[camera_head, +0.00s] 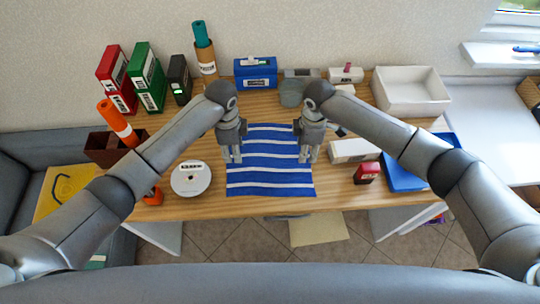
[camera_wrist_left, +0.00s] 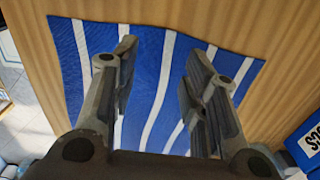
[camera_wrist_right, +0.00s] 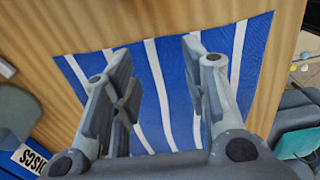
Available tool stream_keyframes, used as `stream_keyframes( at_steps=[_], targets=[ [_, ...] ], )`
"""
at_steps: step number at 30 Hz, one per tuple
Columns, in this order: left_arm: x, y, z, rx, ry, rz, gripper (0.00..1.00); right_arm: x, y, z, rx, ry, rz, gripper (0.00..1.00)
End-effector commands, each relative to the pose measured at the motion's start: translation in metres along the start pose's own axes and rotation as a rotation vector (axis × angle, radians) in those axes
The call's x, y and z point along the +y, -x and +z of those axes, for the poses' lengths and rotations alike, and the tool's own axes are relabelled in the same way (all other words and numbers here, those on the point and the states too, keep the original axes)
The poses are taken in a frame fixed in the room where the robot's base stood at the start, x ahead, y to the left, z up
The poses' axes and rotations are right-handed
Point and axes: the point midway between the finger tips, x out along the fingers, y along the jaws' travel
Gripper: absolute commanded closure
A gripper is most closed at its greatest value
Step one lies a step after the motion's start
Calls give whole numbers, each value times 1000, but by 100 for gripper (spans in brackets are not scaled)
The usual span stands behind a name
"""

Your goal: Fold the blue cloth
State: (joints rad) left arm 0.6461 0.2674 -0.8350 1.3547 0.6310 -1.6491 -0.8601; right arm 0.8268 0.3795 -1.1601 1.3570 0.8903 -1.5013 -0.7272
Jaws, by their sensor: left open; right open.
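My right gripper (camera_head: 308,158) is over the cloth's right edge. In the right wrist view the right gripper (camera_wrist_right: 160,75) is open and empty above the cloth (camera_wrist_right: 175,90). I cannot tell whether any fingertip touches the cloth.
A white disc (camera_head: 190,179) lies left of the cloth. A white box (camera_head: 354,151) and a red stamp-like item (camera_head: 366,173) stand to its right.

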Motion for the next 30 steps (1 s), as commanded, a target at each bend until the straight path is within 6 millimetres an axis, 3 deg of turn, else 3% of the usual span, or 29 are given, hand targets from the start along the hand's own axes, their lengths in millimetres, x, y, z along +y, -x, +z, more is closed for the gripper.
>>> stream_keyframes(
  at_steps=[7, 23, 30],
  targets=[
    [0, -25, 0, 1, 1, 0, 59, 0, -25, 0, 0, -1, 1, 59],
    [0, -32, 0, 1, 1, -1, 59, 0, -32, 0, 1, 0, 2, 59],
    [0, -31, 0, 0, 1, 0, 74, 0, -31, 0, 0, -1, 1, 74]
  ],
)
